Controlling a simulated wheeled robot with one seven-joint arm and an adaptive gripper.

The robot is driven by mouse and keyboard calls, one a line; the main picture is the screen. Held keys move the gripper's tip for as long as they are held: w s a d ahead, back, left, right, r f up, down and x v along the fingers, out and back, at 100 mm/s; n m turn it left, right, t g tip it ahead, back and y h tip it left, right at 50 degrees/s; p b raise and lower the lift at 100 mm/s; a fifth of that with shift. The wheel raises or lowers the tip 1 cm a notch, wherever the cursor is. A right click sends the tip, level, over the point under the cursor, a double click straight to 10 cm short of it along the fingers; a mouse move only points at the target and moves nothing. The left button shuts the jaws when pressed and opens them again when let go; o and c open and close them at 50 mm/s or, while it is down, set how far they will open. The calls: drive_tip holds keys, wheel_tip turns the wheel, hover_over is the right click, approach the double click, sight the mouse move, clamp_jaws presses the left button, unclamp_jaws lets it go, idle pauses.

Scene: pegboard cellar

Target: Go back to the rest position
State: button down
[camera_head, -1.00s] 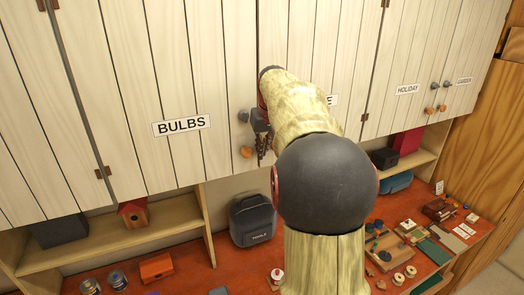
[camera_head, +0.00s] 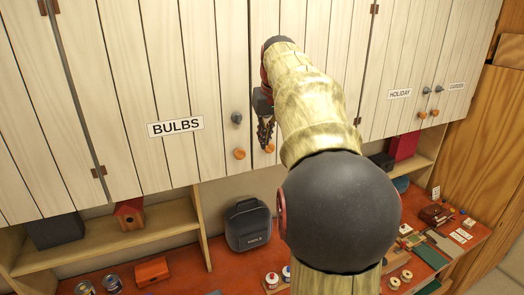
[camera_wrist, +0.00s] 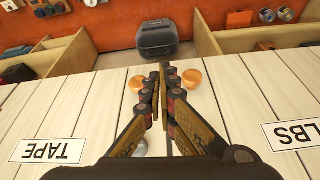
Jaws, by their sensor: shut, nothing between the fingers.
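My gripper (camera_head: 265,134) is shut and empty in front of the white cabinet doors (camera_head: 215,60), next to the gap between the BULBS door and the door to its right. It also shows in the wrist view (camera_wrist: 161,72), with its fingertips together between two orange knobs, the left one (camera_wrist: 137,84) and the right one (camera_wrist: 192,79). In the head view an orange knob (camera_head: 239,154) and a dark grey knob (camera_head: 236,118) sit on the BULBS door. My arm hides most of the door to the right in the head view; the wrist view shows its TAPE label (camera_wrist: 47,150).
Below the cabinets is a red-orange workbench (camera_head: 190,262) with a dark tool bag (camera_head: 248,224), jars and small parts. A wooden shelf (camera_head: 120,240) holds a small birdhouse (camera_head: 130,214). Doors labelled HOLIDAY (camera_head: 400,94) and GARDEN are to the right. All the doors look closed.

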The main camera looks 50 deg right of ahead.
drive_tip(key=s+a+f+n+b, duration=0.2)
drive_tip(key=s+a+f+b, duration=0.3)
drive_tip(key=a+f+b, duration=0.4)
drive_tip(key=s+a+f+n+t+y+b, duration=0.1)
drive_tip(key=s+a+f+b, duration=0.4)
drive_tip(key=a+f, duration=1.3)
drive_tip(key=s+a+f+n+y+b, duration=0.1)
drive_tip(key=s+a+f+n+b, duration=0.2)
drive_tip(key=a+f+b, duration=1)
wheel_tip(320, 180, down, 7)
drive_tip(key=shift+s+a+r+t+b, duration=0.1)
drive_tip(key=shift+s+a+t+b, duration=0.2)
drive_tip(key=shift+s, duration=0.6)
drive_tip(key=shift+d, duration=0.1)
